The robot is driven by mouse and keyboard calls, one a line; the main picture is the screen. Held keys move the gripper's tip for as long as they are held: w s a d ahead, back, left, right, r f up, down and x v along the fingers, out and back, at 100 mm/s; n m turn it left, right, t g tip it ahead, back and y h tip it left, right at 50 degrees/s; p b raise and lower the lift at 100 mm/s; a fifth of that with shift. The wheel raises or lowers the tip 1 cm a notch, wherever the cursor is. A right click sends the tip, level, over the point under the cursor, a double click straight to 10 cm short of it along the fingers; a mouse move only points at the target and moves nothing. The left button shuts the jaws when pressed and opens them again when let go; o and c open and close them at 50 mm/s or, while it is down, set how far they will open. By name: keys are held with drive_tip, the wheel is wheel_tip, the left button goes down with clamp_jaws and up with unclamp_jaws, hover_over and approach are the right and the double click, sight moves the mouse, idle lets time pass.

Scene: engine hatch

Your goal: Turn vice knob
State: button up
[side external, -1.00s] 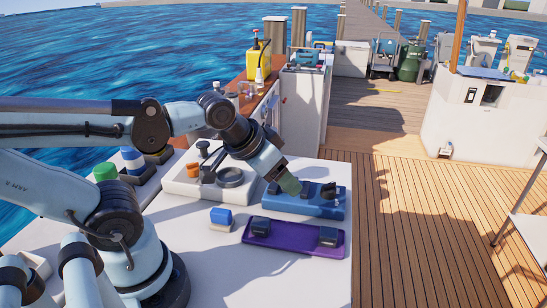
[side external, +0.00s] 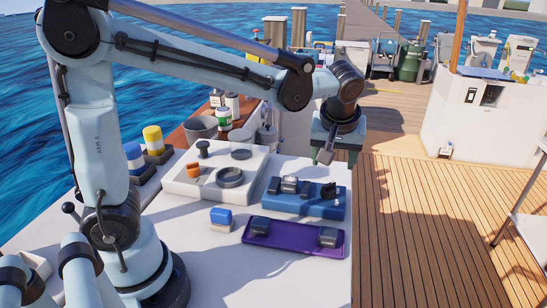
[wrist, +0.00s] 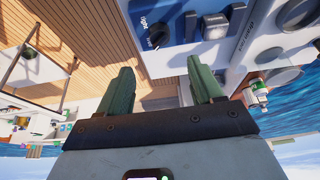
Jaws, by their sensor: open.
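A blue panel (side external: 305,205) lies on the white worktop, with a grey block (side external: 289,184) at its left and a small black knob (side external: 329,190) at its right. The wrist view shows the blue panel (wrist: 185,22) at the top, with the black knob (wrist: 158,36) beside white lettering that reads "right". Which part is the vice knob I cannot tell for certain. My gripper (side external: 326,154) hangs above and behind the panel's right end, apart from it. In the wrist view my gripper (wrist: 162,72) has its two green fingers spread, with nothing between them.
A white panel (side external: 180,188) with a dark ring and an orange piece lies to the left. A purple tray (side external: 285,237) with two dark blocks lies in front, beside a blue-and-white block (side external: 220,217). Wooden deck (side external: 430,220) lies open to the right.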

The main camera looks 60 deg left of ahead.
sight(329, 185)
drive_tip(key=x, duration=1.2)
drive_tip(key=c, duration=1.1)
drive_tip(key=shift+o, duration=0.2)
drive_tip(key=shift+s+r, duration=0.1)
